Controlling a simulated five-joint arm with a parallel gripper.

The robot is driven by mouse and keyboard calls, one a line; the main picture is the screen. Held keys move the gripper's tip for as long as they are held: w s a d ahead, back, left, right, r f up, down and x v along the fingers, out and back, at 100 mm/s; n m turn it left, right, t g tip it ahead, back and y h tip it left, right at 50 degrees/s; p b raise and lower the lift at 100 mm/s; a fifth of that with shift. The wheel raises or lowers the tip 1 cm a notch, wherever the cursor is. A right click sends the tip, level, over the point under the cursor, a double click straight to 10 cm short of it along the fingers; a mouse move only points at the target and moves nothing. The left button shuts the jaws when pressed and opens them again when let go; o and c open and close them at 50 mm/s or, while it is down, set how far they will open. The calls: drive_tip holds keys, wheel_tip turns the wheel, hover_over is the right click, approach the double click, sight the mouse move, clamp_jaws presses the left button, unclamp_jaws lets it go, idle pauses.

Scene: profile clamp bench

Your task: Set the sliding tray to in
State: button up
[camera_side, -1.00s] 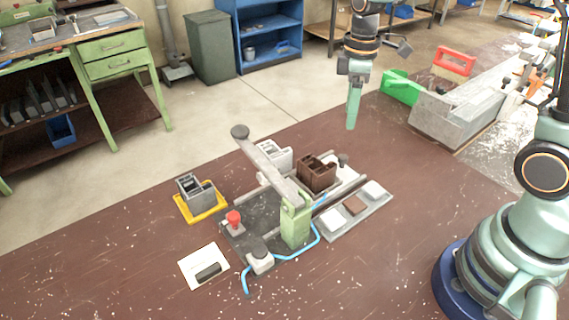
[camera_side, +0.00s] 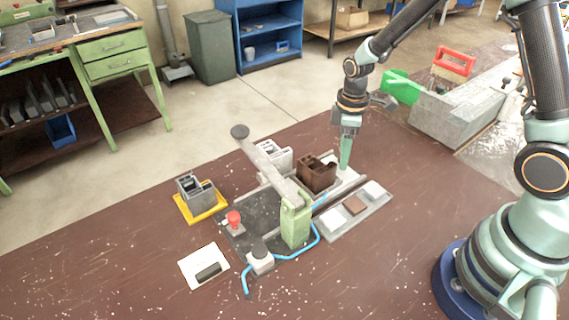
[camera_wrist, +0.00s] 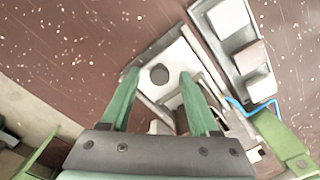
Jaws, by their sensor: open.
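The sliding tray (camera_side: 346,184) is a pale plate at the right end of the clamp fixture; its near plate also shows in the wrist view (camera_wrist: 182,58). A dark round knob (camera_wrist: 159,74) stands at the tray's outer end. My gripper (camera_side: 345,165) points down at that end, and its fingers hide the knob in the side view. In the wrist view the open green fingers (camera_wrist: 158,76) lie on either side of the knob, with gaps visible. A brown slotted block (camera_side: 316,173) stands at the tray, beside my fingers.
The clamp's green post (camera_side: 295,224) and long grey lever (camera_side: 266,158) stand left of my gripper. A grey strip with pads (camera_side: 337,222) lies in front, with a blue cable (camera_side: 290,256). A red button (camera_side: 234,218) and grey block on a yellow base (camera_side: 201,209) are farther left.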

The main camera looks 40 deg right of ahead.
clamp_jaws()
drive_tip(key=shift+r, duration=0.1)
idle(1.2)
